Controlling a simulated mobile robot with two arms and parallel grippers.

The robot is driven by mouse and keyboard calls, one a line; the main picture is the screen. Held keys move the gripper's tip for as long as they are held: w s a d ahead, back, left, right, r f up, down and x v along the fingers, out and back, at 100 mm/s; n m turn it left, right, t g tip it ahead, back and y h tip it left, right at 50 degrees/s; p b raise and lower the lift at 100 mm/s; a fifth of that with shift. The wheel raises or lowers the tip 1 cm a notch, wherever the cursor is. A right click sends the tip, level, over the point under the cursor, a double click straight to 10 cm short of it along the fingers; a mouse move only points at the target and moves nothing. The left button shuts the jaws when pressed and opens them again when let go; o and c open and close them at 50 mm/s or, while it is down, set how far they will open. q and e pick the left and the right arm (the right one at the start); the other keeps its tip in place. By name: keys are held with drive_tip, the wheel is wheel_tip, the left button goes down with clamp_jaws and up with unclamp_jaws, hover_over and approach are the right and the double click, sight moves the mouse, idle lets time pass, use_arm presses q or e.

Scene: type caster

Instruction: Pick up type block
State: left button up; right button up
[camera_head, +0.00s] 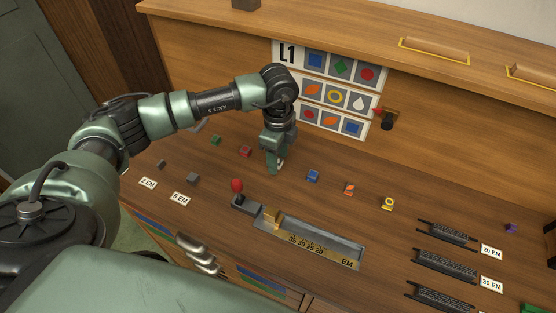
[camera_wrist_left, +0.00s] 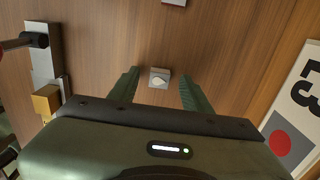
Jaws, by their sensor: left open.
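My left gripper (camera_head: 274,168) points down over the middle of the wooden desk, with its fingers spread. In the left wrist view, a small grey type block (camera_wrist_left: 159,78) with a white drop shape on its face lies between the two open fingers, with a gap on each side. In the head view the fingers mostly hide this block. Other type blocks stand on the desk: green (camera_head: 215,140), red (camera_head: 245,152), blue (camera_head: 313,176), orange (camera_head: 349,188) and yellow (camera_head: 388,204). My right gripper is not in view.
A symbol chart (camera_head: 327,91) is on the back panel. Black racks (camera_head: 446,263) are at the right. Two plain grey blocks (camera_head: 193,178) lie at the left.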

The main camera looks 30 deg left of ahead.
use_arm(q)
clamp_jaws()
drive_tip(key=shift+r, duration=0.1)
drive_tip(key=shift+r, duration=0.45)
wheel_tip(320, 180, up, 19)
drive_tip(key=b, duration=0.3)
